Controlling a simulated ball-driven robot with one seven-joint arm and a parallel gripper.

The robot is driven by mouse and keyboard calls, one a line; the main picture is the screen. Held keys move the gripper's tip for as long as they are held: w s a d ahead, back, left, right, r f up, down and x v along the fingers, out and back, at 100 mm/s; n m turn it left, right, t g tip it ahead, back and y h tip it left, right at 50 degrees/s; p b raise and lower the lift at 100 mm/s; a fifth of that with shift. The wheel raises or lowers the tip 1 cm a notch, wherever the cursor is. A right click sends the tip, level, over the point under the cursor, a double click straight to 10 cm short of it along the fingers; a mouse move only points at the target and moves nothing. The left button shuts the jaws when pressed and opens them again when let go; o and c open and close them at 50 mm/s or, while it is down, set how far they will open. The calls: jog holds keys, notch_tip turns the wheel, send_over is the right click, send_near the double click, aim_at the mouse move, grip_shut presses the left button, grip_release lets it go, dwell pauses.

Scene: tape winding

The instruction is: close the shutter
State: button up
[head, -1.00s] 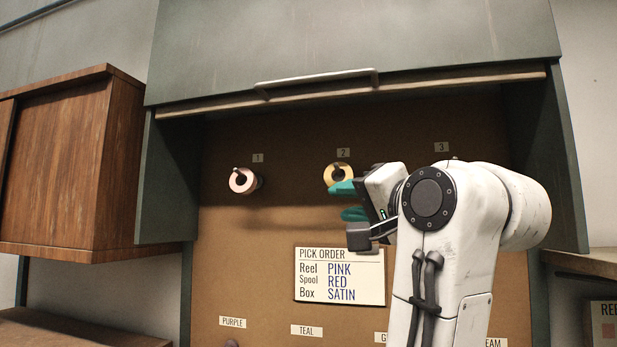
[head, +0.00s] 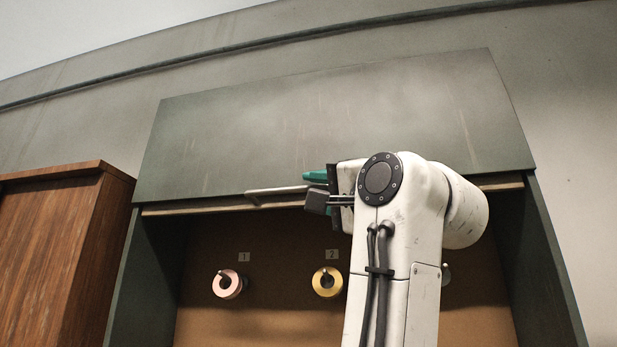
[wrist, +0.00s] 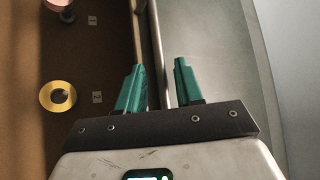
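The grey-green shutter (head: 330,130) is raised above the cabinet opening. Its pale bar handle (head: 272,191) runs along the lower edge. My gripper (head: 308,181) is up at the handle's right end in the head view, its teal fingers pointing left. In the wrist view my gripper (wrist: 159,64) has its two fingers spread apart, with the shutter's lower edge and a pale bar running between them. I cannot tell whether either finger touches the handle. The handle's right end is hidden behind the gripper.
Below, a pink reel (head: 227,284) and a yellow reel (head: 327,282) hang on pegs on the brown back panel (head: 270,320). A wooden cabinet (head: 60,250) stands at the left. The wall above the shutter is clear.

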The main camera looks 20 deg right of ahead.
jog(key=shift+p+x, duration=0.4)
jog(key=shift+x, duration=1.1)
grip_shut()
jog(key=shift+f, duration=0.1)
